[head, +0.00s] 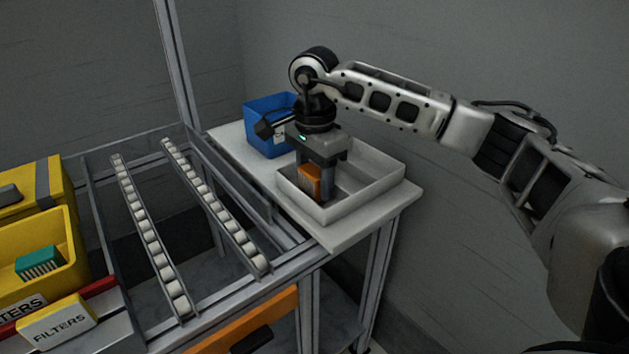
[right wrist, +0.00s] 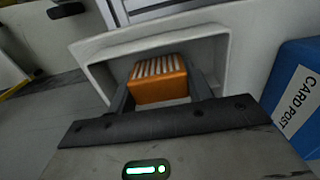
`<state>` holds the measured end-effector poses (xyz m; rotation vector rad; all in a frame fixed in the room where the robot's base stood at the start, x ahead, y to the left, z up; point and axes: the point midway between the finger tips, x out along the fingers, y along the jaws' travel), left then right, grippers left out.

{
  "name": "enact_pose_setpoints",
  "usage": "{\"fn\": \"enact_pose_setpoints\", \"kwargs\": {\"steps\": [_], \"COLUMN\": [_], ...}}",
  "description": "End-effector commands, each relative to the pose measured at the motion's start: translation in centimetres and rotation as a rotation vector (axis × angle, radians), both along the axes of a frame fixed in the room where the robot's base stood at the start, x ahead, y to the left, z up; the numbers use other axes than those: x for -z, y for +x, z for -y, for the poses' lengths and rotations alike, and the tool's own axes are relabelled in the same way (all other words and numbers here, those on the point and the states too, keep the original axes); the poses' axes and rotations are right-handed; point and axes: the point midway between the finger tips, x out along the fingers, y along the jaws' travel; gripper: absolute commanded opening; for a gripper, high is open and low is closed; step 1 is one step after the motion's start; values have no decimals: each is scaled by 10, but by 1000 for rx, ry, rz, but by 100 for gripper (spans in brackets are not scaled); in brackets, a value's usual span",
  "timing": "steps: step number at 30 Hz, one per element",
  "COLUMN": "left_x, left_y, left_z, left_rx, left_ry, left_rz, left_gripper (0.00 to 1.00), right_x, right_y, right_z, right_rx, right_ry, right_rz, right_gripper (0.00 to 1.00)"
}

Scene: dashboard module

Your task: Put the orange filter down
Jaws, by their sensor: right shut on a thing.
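The orange filter (head: 309,181) is between the fingers of my right gripper (head: 315,184), which is shut on it. In the head view the gripper points down and holds the filter inside the white tray (head: 376,186), near the tray's left side. The right wrist view also shows the orange filter (right wrist: 158,83) with its pale ribbed face, between the two dark fingers, with the tray wall (right wrist: 215,55) around it. I cannot tell whether the filter touches the tray floor. My left gripper is not in view.
A blue bin (head: 262,135) stands behind the tray; its label reads "CARD POST" in the right wrist view (right wrist: 300,95). Roller rails (head: 215,207) run left of the white table (head: 345,235). A yellow bin (head: 40,290) at far left holds a green filter (head: 39,262).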

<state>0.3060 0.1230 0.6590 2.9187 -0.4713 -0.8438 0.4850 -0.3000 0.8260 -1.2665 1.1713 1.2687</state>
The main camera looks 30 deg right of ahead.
Motion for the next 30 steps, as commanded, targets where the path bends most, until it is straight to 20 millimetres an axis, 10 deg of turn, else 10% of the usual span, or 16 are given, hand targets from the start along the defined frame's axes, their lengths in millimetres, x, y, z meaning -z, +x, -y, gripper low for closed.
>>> {"fn": "enact_pose_setpoints", "kwargs": {"steps": [13, 14, 16, 30], "left_x": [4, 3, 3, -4], "left_y": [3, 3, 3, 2], "left_z": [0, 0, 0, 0], "left_rx": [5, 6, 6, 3], "left_ry": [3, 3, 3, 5], "left_rz": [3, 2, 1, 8], "left_gripper": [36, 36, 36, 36], "right_x": [11, 10, 10, -13], "right_y": [0, 0, 0, 1], "right_z": [0, 0, 0, 0], "right_rx": [1, 1, 1, 1], "right_ry": [0, 0, 0, 1], "right_rz": [2, 2, 2, 5], "right_gripper": [28, 59, 72, 72]}}
